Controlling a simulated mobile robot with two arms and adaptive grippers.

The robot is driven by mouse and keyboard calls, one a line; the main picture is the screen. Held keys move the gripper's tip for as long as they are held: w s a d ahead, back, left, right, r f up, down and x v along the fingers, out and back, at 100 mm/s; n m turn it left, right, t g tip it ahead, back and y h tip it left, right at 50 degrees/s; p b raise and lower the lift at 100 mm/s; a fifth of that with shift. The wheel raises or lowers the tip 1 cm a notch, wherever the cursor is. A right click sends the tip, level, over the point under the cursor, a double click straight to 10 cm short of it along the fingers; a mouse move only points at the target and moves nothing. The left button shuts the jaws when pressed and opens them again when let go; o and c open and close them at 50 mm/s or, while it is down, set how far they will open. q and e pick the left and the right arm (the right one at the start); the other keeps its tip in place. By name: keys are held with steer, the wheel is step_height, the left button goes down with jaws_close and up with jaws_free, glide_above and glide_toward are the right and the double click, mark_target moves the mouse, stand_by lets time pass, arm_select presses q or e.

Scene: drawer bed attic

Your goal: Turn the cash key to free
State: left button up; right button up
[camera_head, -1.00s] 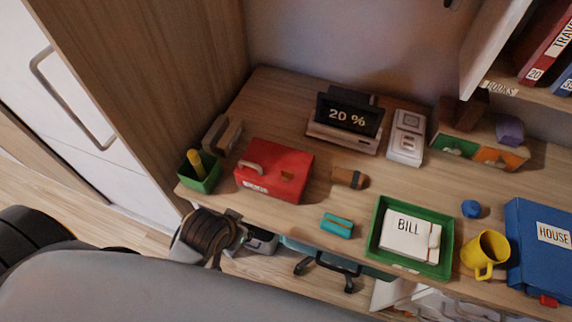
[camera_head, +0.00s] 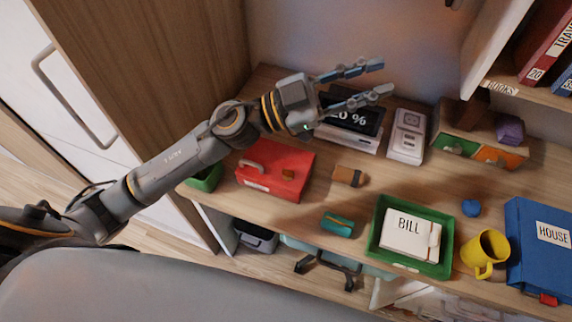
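A red box (camera_head: 270,183) with a tan handle and a small white label sits on the desk at left of centre; the label is too small to read. A small brown piece (camera_head: 288,174) is on its top; I cannot tell for sure that it is the cash key, or which way it is turned. My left gripper (camera_head: 383,78) is open and empty, its two fingers spread and pointing right. In the picture it overlaps the display, above and right of the red box. My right gripper is not in view.
My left arm partly hides the display (camera_head: 362,117) and a green cup (camera_head: 205,180). A white socket block (camera_head: 407,137), a brown block (camera_head: 348,176), a teal case (camera_head: 338,224), a green tray (camera_head: 443,262), a yellow mug (camera_head: 487,249) and a blue folder (camera_head: 535,235) are on the desk.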

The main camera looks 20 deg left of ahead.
arm_select(q)
step_height(320, 180, down, 3)
steer(key=s+d+m+g+y, duration=0.1)
steer(key=s+d+m+g, duration=0.1)
steer(key=m+g, duration=0.3)
steer(key=n+g+y, duration=0.4)
steer(key=y, duration=1.1)
glide_toward(287, 170)
steer(key=shift+h, duration=0.3)
steer(key=p+x, duration=0.1)
steer(key=x, duration=0.7)
steer(key=shift+f+p, duration=0.35)
steer(key=shift+f, duration=0.1)
jaws_close()
